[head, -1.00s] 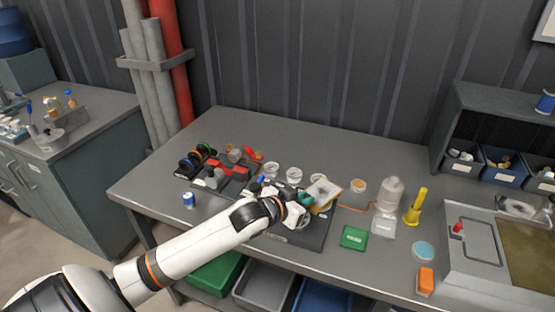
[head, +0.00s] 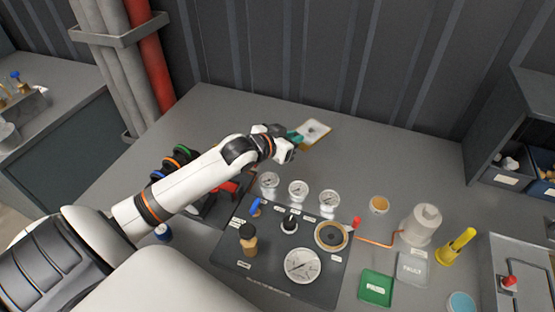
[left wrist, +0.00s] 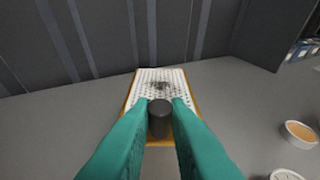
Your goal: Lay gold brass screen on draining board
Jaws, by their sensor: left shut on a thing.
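My left gripper (head: 296,138) is at the back of the bench, behind the gauges. Its teal fingers are shut on the dark round handle (left wrist: 159,118) of a gold-edged screen. The screen (head: 317,131) has a pale perforated face with a dark patch of dirt; it fills the middle of the left wrist view (left wrist: 160,80). I cannot tell whether it touches the bench. I cannot identify the draining board for sure; a grey unit (head: 505,270) is partly in view at the right edge. My right gripper is not in view.
The black pump panel (head: 240,275) with gauges, knobs and a gold-ringed port (head: 331,235) stands in front. The back of the bench is clear.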

